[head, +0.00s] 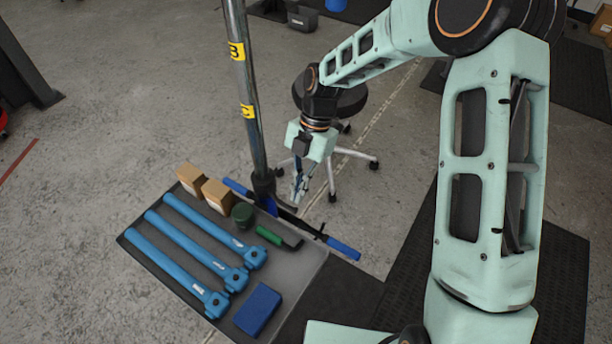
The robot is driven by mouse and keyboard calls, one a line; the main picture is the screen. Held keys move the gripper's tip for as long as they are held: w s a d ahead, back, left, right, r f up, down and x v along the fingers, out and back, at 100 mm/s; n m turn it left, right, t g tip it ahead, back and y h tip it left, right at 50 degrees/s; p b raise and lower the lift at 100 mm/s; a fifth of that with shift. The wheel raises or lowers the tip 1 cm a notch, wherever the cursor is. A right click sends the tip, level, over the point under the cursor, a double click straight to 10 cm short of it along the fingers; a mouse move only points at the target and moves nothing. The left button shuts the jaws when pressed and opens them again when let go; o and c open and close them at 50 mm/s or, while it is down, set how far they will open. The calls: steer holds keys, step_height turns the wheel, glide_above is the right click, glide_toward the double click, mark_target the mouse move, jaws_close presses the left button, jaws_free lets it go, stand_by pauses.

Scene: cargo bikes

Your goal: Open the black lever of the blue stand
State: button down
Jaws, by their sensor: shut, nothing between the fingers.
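The stand is a grey metal pole (243,95) with yellow labels marked B and C, and it has blue-ended legs (343,248) low at its base. A black collar (263,184) wraps the pole near the bottom. A dark part beside the collar could be the black lever, but I cannot make out its shape or position. My gripper (297,192) points down just right of the collar, with its fingers together and empty. Whether the fingertips touch the stand I cannot tell.
A grey tray (310,262) at the stand's foot holds several blue tools (190,257), two cardboard boxes (217,194), a green-handled brush (268,236) and a blue box (258,309). A wheeled stool (350,101) stands behind my gripper.

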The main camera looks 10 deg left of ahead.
steer(key=shift+s+a, duration=0.2)
steer(key=shift+s, duration=0.2)
steer(key=shift+s, duration=0.1)
